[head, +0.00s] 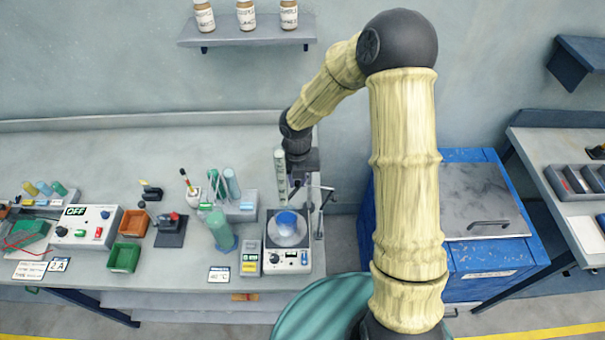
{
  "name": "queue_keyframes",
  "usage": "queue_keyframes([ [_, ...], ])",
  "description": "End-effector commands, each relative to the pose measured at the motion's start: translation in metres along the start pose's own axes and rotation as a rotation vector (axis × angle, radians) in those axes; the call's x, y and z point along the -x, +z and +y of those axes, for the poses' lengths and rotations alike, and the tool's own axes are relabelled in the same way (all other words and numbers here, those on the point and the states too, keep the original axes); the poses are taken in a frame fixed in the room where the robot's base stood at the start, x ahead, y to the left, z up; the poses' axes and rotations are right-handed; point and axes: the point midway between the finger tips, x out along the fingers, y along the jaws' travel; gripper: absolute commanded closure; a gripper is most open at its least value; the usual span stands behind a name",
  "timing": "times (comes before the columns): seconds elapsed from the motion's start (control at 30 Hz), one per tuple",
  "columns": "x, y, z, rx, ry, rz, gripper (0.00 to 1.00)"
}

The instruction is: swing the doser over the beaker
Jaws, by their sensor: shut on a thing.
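The beaker (287,222), with blue contents, stands on the round plate of a white stirrer-like device (290,259) near the table's front edge. The doser looks to be the pale, upright marked tube (280,175). It stands just behind and slightly left of the beaker, and its lower end is above the beaker's rim in the picture. My gripper (299,180) is at the tube's right side, pointing down, and is shut on what looks like the doser. The fingers are small and dark, and the exact contact is hidden. A thin metal stand (320,210) rises right of the beaker.
A green cylinder (220,232) and a rack of tubes (236,206) stand left of the stirrer. A control box marked OFF (86,228) and orange (131,223) and green (124,258) bins are farther left. A blue cabinet (480,220) stands right of the table. The table's back is clear.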

Motion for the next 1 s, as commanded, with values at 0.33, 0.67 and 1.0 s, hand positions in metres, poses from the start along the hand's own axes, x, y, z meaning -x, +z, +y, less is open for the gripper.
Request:
queue_keyframes([
  [0.33,0.001,0.000,0.002,0.013,0.000,-0.003,1.00],
  [0.67,0.000,0.000,0.001,0.011,0.000,-0.002,0.61],
  [1.0,0.011,0.001,0.001,0.009,0.001,-0.004,0.61],
])
